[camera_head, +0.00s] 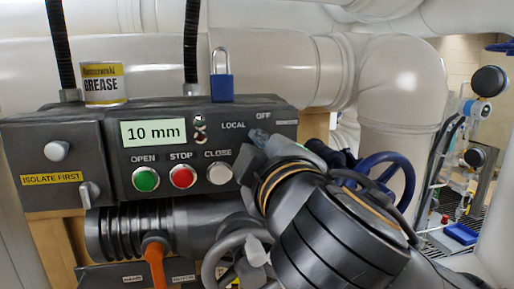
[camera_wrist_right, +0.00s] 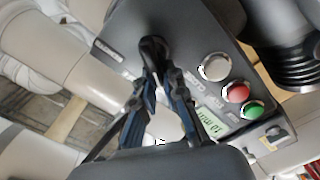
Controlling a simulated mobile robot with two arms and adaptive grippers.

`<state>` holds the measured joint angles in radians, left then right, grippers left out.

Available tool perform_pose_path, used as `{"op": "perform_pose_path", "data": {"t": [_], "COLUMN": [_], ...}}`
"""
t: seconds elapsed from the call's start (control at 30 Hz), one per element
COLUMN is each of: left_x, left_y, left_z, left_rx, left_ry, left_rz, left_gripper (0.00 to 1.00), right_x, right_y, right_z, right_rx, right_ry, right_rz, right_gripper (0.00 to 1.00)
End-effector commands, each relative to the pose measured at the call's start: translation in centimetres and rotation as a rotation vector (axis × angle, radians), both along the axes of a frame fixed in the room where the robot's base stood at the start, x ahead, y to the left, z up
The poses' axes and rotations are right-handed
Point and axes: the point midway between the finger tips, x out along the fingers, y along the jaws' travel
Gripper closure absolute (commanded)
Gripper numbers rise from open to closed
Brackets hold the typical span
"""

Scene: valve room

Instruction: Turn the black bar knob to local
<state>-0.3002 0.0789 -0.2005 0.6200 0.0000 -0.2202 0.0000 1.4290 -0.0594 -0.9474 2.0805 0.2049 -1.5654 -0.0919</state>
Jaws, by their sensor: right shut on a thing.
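The black bar knob (camera_wrist_right: 152,46) shows in the right wrist view between the fingertips of my right gripper (camera_wrist_right: 150,70), which is shut on it. In the head view my right gripper (camera_head: 262,142) reaches the right part of the dark control box (camera_head: 115,160), just below the labels LOCAL (camera_head: 233,126) and OFF (camera_head: 264,115). A third label there is too small to read. My wrist and fingers hide the knob in the head view, so I cannot tell which label it points to. My left gripper is not in view.
Left of my gripper are the green (camera_head: 145,179), red (camera_head: 183,176) and white (camera_head: 219,174) buttons. A grease can (camera_head: 104,84) and a blue padlock (camera_head: 221,86) sit on top of the box. A blue handwheel (camera_head: 385,180) and thick pale pipes crowd the right.

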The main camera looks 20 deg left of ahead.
Motion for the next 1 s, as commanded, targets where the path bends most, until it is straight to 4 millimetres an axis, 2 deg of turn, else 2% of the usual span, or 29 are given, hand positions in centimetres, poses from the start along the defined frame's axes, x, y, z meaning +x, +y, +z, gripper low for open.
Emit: {"op": "perform_pose_path", "data": {"t": [0.37,0.4,0.5,0.83,1.0], "left_x": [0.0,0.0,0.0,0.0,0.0], "left_y": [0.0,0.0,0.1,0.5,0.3], "left_z": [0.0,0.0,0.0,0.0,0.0], "left_rx": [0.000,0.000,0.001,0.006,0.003], "left_ry": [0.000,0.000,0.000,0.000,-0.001], "left_rz": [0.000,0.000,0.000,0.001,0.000], "left_gripper": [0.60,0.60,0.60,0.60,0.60], "right_x": [0.1,0.1,0.1,-0.2,-2.0], "right_y": [-0.1,-0.1,0.0,-0.1,-1.2], "right_z": [0.1,0.1,0.1,0.0,0.1], "right_rx": [-0.002,-0.002,-0.001,-0.001,0.000], "right_ry": [-0.003,-0.003,-0.002,-0.002,-0.005], "right_rz": [-0.003,-0.003,-0.002,-0.001,0.002], "right_gripper": [1.00,0.81,0.66,0.66,0.66]}}
